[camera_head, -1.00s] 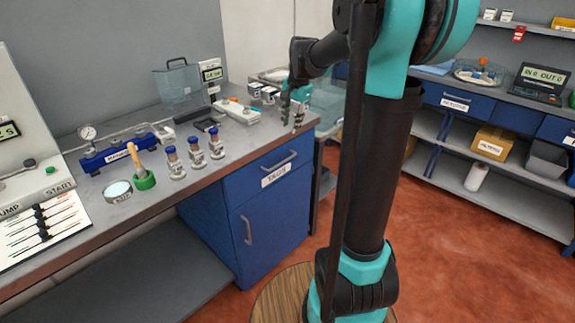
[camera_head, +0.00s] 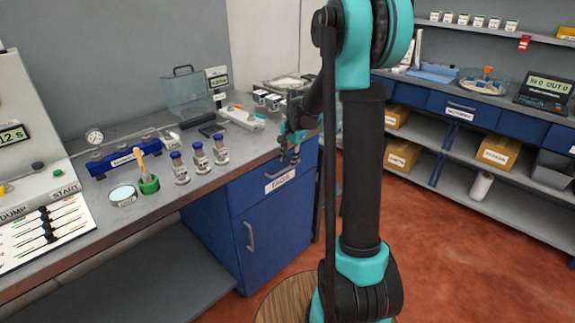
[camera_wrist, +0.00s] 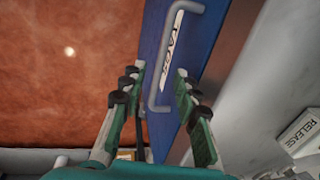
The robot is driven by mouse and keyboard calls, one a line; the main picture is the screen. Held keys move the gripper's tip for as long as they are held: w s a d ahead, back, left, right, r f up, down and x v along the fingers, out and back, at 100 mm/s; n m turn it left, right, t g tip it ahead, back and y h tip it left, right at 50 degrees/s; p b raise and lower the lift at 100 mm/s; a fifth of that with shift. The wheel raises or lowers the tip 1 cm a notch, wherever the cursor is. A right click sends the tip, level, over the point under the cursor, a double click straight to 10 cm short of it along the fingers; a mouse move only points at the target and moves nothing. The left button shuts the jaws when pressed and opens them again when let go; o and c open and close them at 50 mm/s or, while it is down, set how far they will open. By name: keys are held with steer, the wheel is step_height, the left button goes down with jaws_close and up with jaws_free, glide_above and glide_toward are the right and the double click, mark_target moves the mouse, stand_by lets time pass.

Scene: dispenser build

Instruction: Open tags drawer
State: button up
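The tags drawer (camera_head: 258,191) is the blue top drawer of the cabinet under the grey worktop. It looks closed. Its white label reads TAGS, and its grey bar handle is partly hidden by my gripper in the head view. In the wrist view, the handle (camera_wrist: 156,70) runs along the blue drawer front, beside the TAGS label (camera_wrist: 174,38). My gripper (camera_head: 289,157) is at the worktop's front edge, close to the handle. In the wrist view, my gripper (camera_wrist: 160,75) has its fingers apart, with the handle's near end between them. I cannot tell whether they touch it.
Blue-capped bottles (camera_head: 200,157) stand on the worktop (camera_head: 150,207) left of my gripper. A cabinet door (camera_head: 272,240) with its own handle is below the drawer. Shelves (camera_head: 480,175) with boxes stand at the right.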

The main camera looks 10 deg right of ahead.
steer(key=shift+w+a+f, duration=0.1)
steer(key=shift+f, duration=0.6)
steer(key=shift+w+a+f, duration=0.1)
steer(key=shift+f, duration=0.6)
jaws_close()
